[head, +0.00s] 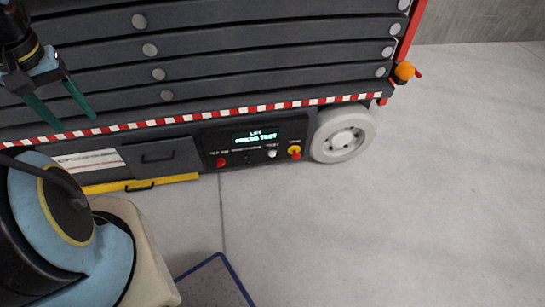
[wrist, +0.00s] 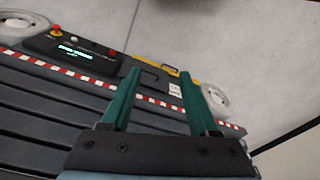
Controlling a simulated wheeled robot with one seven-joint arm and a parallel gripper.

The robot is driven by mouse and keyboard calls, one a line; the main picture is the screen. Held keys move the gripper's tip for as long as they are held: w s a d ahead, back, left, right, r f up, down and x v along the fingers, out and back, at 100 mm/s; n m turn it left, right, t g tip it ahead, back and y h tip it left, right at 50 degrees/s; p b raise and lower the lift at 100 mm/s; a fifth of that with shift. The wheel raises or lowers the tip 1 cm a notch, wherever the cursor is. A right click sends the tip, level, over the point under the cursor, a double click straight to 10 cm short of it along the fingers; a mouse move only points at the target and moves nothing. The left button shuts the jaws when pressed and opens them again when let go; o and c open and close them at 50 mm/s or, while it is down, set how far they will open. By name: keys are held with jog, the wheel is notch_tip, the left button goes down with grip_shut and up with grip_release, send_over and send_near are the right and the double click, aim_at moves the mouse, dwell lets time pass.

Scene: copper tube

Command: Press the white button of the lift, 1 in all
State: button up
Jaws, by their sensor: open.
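The lift's dark control panel (head: 255,143) is low on its side, with a lit green display. The small white button (head: 272,154) sits below the display, left of a red knob on a yellow base. The white button also shows small in the wrist view (wrist: 73,38), near the top left, where the lift appears turned over. My gripper (head: 77,122) has green fingers and is at the upper left in the head view, well left of the panel. In the wrist view my gripper (wrist: 160,72) is open, with nothing between its fingers.
The red-and-yellow knob (head: 295,153) is close right of the white button. A red button (head: 221,162) is at the panel's left. A white wheel (head: 343,133) stands right of the panel. Grey floor (head: 400,220) is clear at the front and right.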

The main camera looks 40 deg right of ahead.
grip_shut()
dwell(1.4)
